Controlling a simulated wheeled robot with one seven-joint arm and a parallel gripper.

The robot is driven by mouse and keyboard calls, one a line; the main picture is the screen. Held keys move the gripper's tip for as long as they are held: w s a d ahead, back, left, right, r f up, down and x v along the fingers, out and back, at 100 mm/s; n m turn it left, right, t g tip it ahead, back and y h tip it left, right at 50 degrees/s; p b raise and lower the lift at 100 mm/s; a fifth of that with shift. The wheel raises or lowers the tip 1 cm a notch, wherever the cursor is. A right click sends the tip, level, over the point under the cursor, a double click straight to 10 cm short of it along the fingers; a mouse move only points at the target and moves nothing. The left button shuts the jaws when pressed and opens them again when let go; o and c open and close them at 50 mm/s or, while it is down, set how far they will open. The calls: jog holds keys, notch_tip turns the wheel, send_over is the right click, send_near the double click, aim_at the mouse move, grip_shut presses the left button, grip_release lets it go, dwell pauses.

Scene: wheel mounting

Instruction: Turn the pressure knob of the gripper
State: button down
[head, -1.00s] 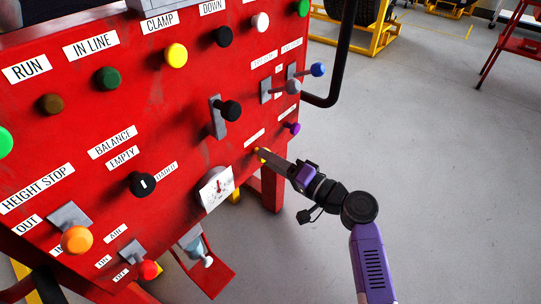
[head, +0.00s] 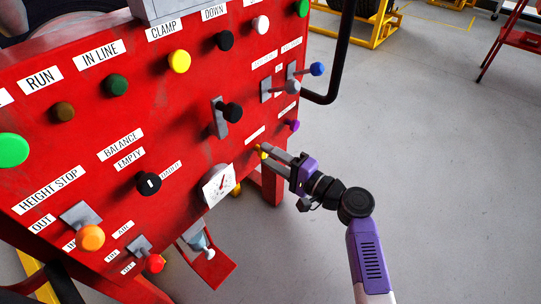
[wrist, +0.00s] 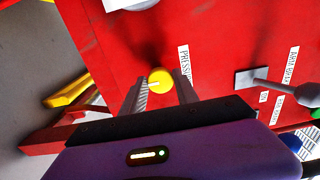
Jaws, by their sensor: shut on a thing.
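The pressure knob (head: 262,151) is a small yellow knob low on the right part of the red panel (head: 190,125). In the wrist view the yellow knob (wrist: 160,79) shows a pale line on its face, near horizontal. A partly hidden label beginning "PRESSU" (wrist: 184,62) is beside it. My gripper (head: 270,154) reaches the panel from the right, and its fingers (wrist: 160,90) are shut on the knob, one on each side. A white gauge (head: 217,185) with a red needle sits left of the knob; the needle points up and to the right.
A purple knob (head: 292,125) is just above my gripper, with grey and blue ball levers (head: 317,69) higher up. A black lever (head: 232,112) is up and left. Open grey floor (head: 440,170) lies to the right.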

jog(key=c, duration=0.9)
grip_release()
jog(key=shift+c, duration=0.2)
jog(key=p+v, duration=0.1)
jog(key=v, duration=0.7)
jog(key=shift+w, duration=0.1)
